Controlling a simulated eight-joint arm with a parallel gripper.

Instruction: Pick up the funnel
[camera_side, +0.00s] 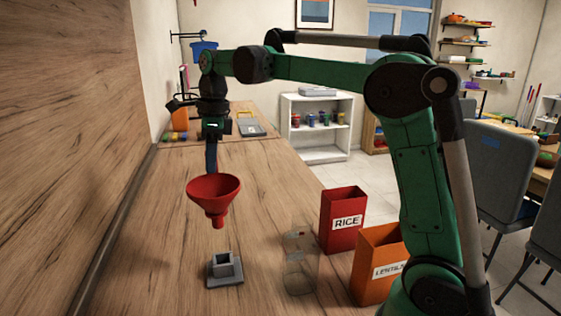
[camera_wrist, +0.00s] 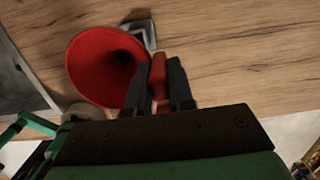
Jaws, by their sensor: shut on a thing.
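The red funnel (camera_side: 214,193) hangs upright in the air above the wooden counter, wide mouth up and spout down. In the wrist view its mouth (camera_wrist: 95,70) shows to the left of the fingers. My gripper (camera_side: 212,170) points down at the funnel's far side, its fingertips partly hidden by the funnel. In the wrist view my gripper (camera_wrist: 160,75) is shut on a red part at the funnel's side. A grey square holder (camera_side: 226,269) stands on the counter below the funnel, apart from it. Part of the holder (camera_wrist: 140,30) also shows in the wrist view.
A clear bottle (camera_side: 299,262) stands right of the holder. A red RICE box (camera_side: 342,220) and an orange LENTILS box (camera_side: 378,262) stand beyond it near the counter's right edge. A wooden splashback (camera_side: 70,120) borders the left. The counter left of the holder is clear.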

